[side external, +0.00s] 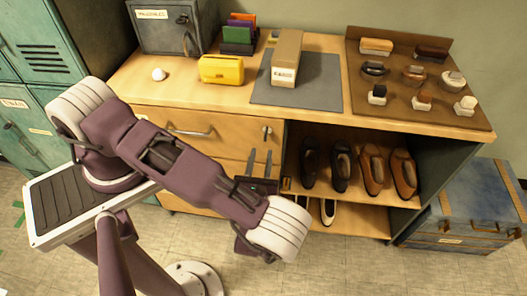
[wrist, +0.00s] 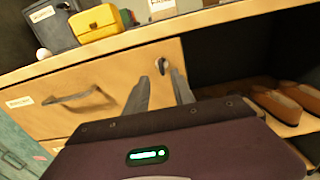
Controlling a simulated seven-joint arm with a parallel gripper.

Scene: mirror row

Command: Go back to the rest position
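My gripper (side external: 259,163) is in front of the wooden cabinet, below its top and near the right end of the drawer fronts. Its two grey fingers stand apart with nothing between them. In the wrist view my gripper (wrist: 160,90) also shows open and empty, with the cabinet's wooden front (wrist: 115,85) behind it. A keyhole or latch (wrist: 162,66) shows beyond and between the fingertips. I cannot tell how far the fingers are from the cabinet front.
The cabinet top holds a yellow box (side external: 221,70), a white ball (side external: 158,74), a long tan box (side external: 286,58) on a grey mat (side external: 325,80), and a brown board (side external: 395,105) with brushes. Shoes (side external: 373,170) stand on the open shelf. A blue chest (side external: 470,205) is at right.

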